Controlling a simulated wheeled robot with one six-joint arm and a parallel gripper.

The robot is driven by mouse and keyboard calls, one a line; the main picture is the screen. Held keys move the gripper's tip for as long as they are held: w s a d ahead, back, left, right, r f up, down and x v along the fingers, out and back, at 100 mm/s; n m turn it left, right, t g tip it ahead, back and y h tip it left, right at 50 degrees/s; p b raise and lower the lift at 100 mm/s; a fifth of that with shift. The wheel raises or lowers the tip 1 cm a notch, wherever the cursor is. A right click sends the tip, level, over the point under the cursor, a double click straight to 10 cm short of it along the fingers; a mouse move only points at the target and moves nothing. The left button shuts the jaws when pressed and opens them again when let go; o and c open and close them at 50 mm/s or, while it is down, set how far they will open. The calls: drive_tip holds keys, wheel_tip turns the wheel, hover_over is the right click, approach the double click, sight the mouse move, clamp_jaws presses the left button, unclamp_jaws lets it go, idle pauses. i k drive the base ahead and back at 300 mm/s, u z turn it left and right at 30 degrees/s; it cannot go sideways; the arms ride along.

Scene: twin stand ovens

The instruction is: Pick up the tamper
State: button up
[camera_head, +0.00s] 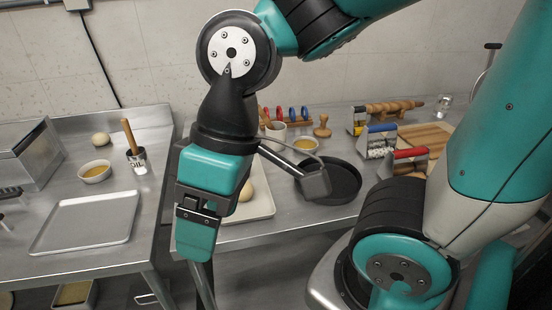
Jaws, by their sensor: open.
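A small wooden tamper (322,127) with a knob on top and a wider round base stands upright towards the back of the right-hand table. My gripper (196,238) hangs pointing down in the foreground, near the gap between the two tables. It is well to the left of and nearer than the tamper, and apart from it. Its jaws are open, and I see nothing between them. My gripper and wrist cover part of the right-hand table's left side.
An empty tray (88,222) lies on the left table.

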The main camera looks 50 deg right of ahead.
sight(322, 132)
drive_tip(key=z, duration=3.1)
drive_tip(key=i, duration=0.9)
drive_tip(key=u, duration=3.1)
drive_tip(key=i, duration=0.5)
